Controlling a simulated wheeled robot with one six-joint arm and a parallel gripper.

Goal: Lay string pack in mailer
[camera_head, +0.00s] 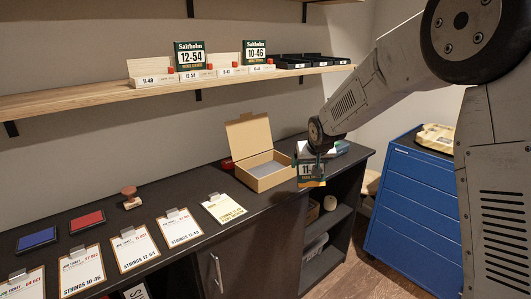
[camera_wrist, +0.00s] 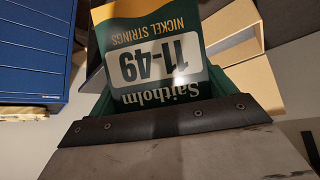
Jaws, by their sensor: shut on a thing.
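The string pack (camera_head: 311,171), a dark green, white and yellow packet marked 11-49, hangs upright below my gripper (camera_head: 316,158). In the wrist view the string pack (camera_wrist: 155,60) fills the middle, its Saitholm print upside down, with its near end between the jaws. My gripper is shut on it. The mailer (camera_head: 266,171) is an open cardboard box on the dark bench, its lid raised at the back and its inside grey. The string pack is in the air to the right of the mailer, apart from it. Part of the mailer (camera_wrist: 235,30) seems to show behind the pack.
Clipboards with job tickets (camera_head: 180,227), a red ink pad (camera_head: 87,221), a blue ink pad (camera_head: 37,239) and a stamp (camera_head: 130,198) lie to the left. A wooden shelf (camera_head: 100,98) with string packs runs above. A blue drawer cabinet (camera_head: 412,205) stands right.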

